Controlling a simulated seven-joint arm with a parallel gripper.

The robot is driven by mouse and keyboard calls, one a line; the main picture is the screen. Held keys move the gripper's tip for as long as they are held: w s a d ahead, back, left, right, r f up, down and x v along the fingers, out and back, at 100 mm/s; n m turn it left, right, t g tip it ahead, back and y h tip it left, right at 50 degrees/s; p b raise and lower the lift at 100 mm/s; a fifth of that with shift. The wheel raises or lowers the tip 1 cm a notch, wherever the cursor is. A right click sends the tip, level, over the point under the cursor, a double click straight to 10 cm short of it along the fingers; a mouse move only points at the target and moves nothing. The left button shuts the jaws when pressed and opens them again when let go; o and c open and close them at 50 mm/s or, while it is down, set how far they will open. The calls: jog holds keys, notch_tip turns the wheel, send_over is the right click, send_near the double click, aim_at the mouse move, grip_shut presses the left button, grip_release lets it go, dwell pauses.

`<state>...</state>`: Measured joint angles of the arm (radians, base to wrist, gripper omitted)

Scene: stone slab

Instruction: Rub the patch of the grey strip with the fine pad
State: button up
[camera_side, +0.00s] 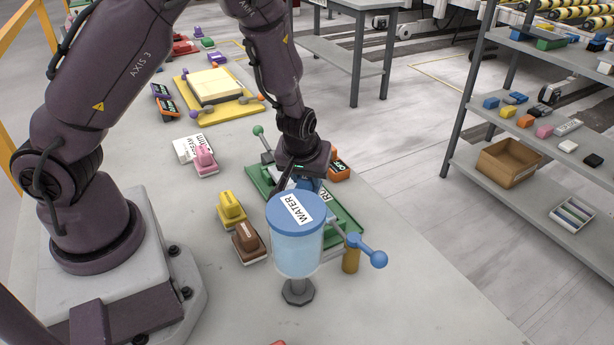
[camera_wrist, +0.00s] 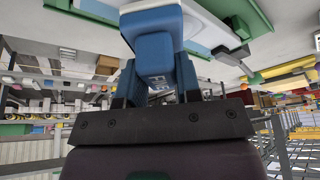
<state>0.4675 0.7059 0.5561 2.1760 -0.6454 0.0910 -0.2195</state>
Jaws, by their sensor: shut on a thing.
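My gripper (camera_side: 303,178) is over the green fixture (camera_side: 347,222), mostly behind the water tank in the side view. It is shut on a blue block, the fine pad (camera_wrist: 152,50), which shows large in the wrist view with a partly readable label on its end. In the wrist view the pad is close to a pale grey-white strip (camera_wrist: 205,32) on the green fixture. I cannot tell whether the pad's face touches the strip. The patch is not visible; the pad, gripper and tank hide much of the strip.
The water tank (camera_side: 297,250) with a blue lid stands in front of the fixture; its blue-knobbed lever (camera_side: 378,259) sticks out right. Yellow (camera_side: 231,208), brown (camera_side: 248,243) and pink (camera_side: 205,160) pads sit at left. An orange switch box (camera_side: 340,168) stands behind. The slab's front right is clear.

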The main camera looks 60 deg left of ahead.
jog(key=shift+r, duration=2.5)
jog(key=shift+r, duration=1.5)
